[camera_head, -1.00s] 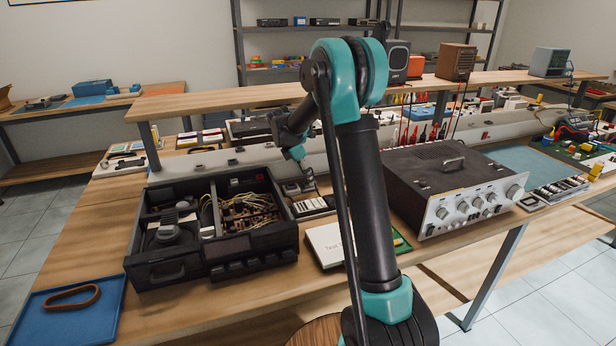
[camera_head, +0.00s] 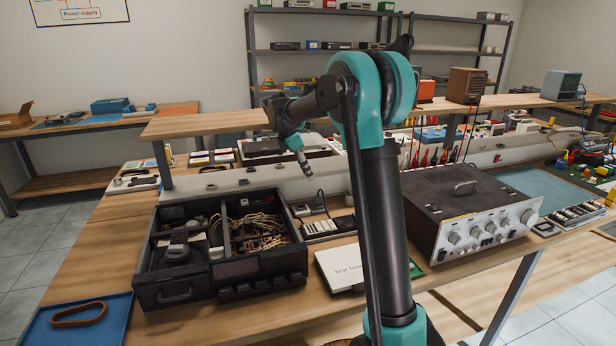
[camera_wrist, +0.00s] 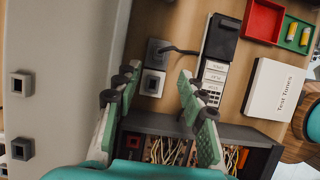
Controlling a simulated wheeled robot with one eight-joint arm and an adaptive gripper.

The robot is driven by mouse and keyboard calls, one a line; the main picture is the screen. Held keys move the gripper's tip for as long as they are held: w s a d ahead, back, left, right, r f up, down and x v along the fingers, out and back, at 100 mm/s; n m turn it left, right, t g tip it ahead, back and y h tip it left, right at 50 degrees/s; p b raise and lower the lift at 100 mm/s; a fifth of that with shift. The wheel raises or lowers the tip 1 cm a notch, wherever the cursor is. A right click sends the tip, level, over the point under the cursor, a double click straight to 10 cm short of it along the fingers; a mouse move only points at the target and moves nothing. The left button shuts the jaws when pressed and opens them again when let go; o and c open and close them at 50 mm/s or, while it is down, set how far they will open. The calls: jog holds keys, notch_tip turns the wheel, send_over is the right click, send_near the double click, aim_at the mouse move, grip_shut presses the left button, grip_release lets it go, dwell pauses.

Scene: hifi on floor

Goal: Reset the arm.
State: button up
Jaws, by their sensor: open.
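My arm rises in front of the workbench in the head view and bends over to the left. My gripper (camera_head: 303,163) hangs in the air above the bench, just behind and above the open black hi-fi unit (camera_head: 232,270). In the wrist view the two green-padded fingers of my gripper (camera_wrist: 158,76) are spread wide apart with nothing between them. Below them are small grey socket blocks (camera_wrist: 154,82) with a black cable. The edge of the hi-fi unit (camera_wrist: 235,130) and its wires show at the bottom of the wrist view.
A silver-fronted amplifier (camera_head: 478,235) stands to the right. A white "Test Tones" box (camera_head: 338,266) lies between it and the hi-fi unit. A blue tray (camera_head: 110,325) with a brown belt is at the front left. A raised wooden shelf (camera_head: 205,124) runs behind the arm.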

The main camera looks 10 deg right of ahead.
jog(key=shift+r, duration=2.15)
